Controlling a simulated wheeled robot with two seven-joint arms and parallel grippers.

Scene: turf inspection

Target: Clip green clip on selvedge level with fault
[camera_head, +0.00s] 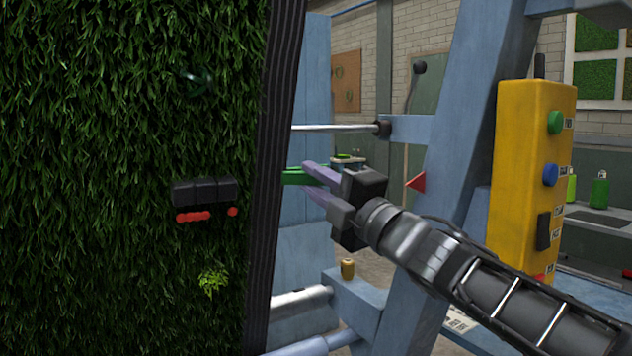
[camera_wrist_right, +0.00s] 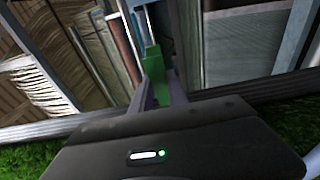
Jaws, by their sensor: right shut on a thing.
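A green clip (camera_head: 292,177) is held in my right gripper (camera_head: 307,180), which is shut on it; the clip also shows in the right wrist view (camera_wrist_right: 154,72). Its left end meets the right edge of the dark selvedge (camera_head: 277,130) in the head view; I cannot tell whether it touches or grips it. The green turf (camera_head: 90,200) hangs left of the selvedge. On it show a dark green loop (camera_head: 196,83), higher than the clip, and a pale yellow-green tuft (camera_head: 212,282), well lower. I cannot tell which is the fault. My left gripper is not in view.
A black block (camera_head: 205,191) with red marks below it is on the turf. A blue frame (camera_head: 455,130) and metal rods (camera_head: 335,128) stand close around my right arm. A yellow control box (camera_head: 530,180) is at the right. A small brass-coloured piece (camera_head: 347,269) sits below the gripper.

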